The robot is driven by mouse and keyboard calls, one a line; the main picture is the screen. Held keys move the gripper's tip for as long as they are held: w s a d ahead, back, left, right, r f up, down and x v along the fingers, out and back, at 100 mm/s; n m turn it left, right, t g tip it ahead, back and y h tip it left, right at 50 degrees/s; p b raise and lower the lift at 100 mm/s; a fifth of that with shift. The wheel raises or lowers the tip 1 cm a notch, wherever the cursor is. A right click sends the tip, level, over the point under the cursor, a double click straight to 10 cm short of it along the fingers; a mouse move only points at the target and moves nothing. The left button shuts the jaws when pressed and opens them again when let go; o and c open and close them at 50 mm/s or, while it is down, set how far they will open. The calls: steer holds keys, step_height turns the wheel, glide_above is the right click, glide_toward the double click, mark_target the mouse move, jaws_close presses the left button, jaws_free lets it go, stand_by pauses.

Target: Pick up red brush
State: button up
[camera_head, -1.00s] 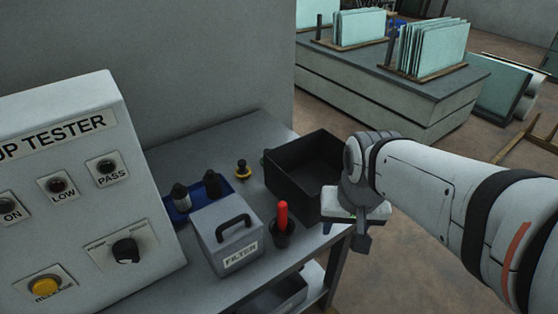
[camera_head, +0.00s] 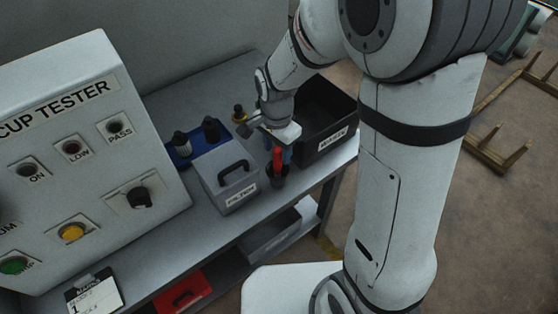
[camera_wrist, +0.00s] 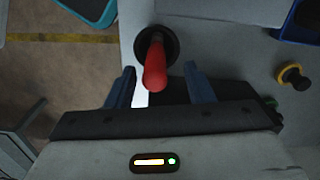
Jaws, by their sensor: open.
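The red brush (camera_head: 277,160) stands upright in a small black cup (camera_head: 278,181) on the grey bench, right of the FILTER box. In the wrist view the red handle (camera_wrist: 154,66) points toward the camera from the round black cup (camera_wrist: 143,40). My gripper (camera_wrist: 163,80) is open, with a blue-grey finger on each side of the handle and visible gaps between. In the head view my gripper (camera_head: 280,150) is right at the brush's upper part, and partly hides it. The brush's lower end is hidden in the cup.
The grey FILTER box (camera_head: 213,165) with a black handle stands close left of the cup. A black bin (camera_head: 335,115) is behind right. A blue tray (camera_head: 176,157) with dark bottles and a yellow-black knob (camera_head: 239,113) are behind. The cup tester (camera_head: 60,150) fills the left.

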mark_target(278, 159)
step_height(278, 159, down, 4)
steer(key=shift+s+p, duration=0.15)
steer(key=shift+p, duration=0.15)
steer(key=shift+c, duration=0.3)
jaws_close()
steer(key=shift+r, duration=0.15)
